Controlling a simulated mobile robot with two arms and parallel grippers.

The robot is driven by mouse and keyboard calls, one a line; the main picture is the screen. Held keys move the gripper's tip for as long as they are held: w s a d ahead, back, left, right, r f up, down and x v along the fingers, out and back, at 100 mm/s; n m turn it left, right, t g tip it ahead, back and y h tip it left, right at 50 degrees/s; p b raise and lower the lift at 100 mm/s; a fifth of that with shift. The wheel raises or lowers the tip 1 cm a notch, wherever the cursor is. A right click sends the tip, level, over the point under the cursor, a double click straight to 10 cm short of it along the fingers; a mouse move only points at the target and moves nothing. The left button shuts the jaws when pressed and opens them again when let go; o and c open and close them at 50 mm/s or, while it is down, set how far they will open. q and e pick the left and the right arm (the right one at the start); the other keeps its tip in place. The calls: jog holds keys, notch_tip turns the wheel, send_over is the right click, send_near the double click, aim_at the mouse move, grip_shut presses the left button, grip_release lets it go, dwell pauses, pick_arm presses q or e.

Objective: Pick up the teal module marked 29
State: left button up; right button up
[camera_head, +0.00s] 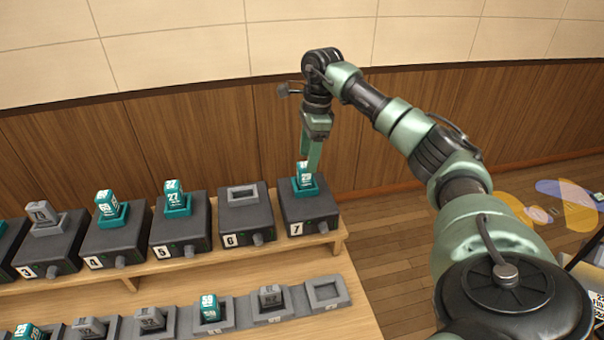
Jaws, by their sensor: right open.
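A teal module (305,175) that seems to read 29 stands upright in the teal socket on top of the box labelled 7 (308,212), at the right end of the upper row. My right gripper (309,158) points down right over this module, with its fingers at the module's top. The fingers overlap in this view, and I cannot tell whether they touch it. The gripper is open. My left gripper is not in view.
Box 6 (245,212) has an empty grey socket. Boxes 5 (180,228) and 4 (115,243) hold teal modules, and box 3 (48,250) a grey one. A lower row of holders has grey and teal modules, with an empty holder (325,291) at its right end.

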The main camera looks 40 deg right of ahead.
aim_at(305, 177)
jog(key=f, duration=0.1)
jog(key=f+p, duration=0.1)
jog(key=f, duration=0.1)
jog(key=f+p, duration=0.1)
jog(key=shift+w+a+f, duration=0.2)
jog(key=shift+a+f, duration=0.15)
jog(key=shift+a, duration=0.05)
jog(key=shift+f, duration=0.2)
grip_shut()
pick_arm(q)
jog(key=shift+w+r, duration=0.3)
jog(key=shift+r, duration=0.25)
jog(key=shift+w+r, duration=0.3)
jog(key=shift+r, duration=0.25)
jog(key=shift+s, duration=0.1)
pick_arm(e)
jog(key=shift+r, duration=0.15)
